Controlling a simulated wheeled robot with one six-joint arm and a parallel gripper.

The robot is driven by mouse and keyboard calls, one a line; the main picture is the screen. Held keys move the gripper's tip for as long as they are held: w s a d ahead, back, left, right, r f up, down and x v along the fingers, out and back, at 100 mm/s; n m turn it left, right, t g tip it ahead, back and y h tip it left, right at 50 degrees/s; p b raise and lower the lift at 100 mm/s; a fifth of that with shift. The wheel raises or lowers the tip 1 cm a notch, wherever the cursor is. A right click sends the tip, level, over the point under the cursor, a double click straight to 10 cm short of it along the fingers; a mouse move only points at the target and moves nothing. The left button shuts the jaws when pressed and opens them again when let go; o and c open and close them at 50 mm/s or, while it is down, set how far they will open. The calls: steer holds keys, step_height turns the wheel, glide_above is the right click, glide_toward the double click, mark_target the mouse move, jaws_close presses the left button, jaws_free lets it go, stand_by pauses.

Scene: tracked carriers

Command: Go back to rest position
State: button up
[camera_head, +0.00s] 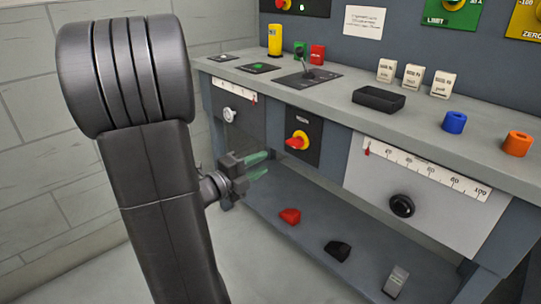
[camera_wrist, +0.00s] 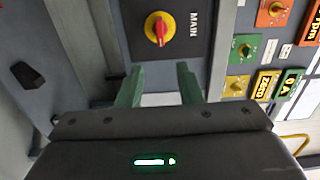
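My gripper (camera_head: 263,164) is in front of the workbench, left of the red-and-yellow rotary switch (camera_head: 298,141), with clear space between them. Its two green fingers stand apart with nothing between them. In the wrist view the open fingers of my gripper (camera_wrist: 158,80) point toward the same switch (camera_wrist: 160,28), on a dark plate marked MAIN. The switch lies beyond the fingertips and does not touch them. My arm is raised at the left of the head view.
The workbench top (camera_head: 340,105) carries a black tray (camera_head: 379,99), a blue ring (camera_head: 455,122) and an orange ring (camera_head: 517,143). A slider scale with a black knob (camera_head: 402,205) is on the front. A lower shelf (camera_head: 310,240) holds a red block (camera_head: 290,216). A block wall is at left.

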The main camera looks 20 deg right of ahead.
mark_target(293, 147)
steer(key=shift+v, duration=0.75)
steer(key=b+x, duration=0.3)
steer(key=x, duration=1.1)
steer(key=shift+s, duration=0.1)
steer(key=shift+a, duration=0.15)
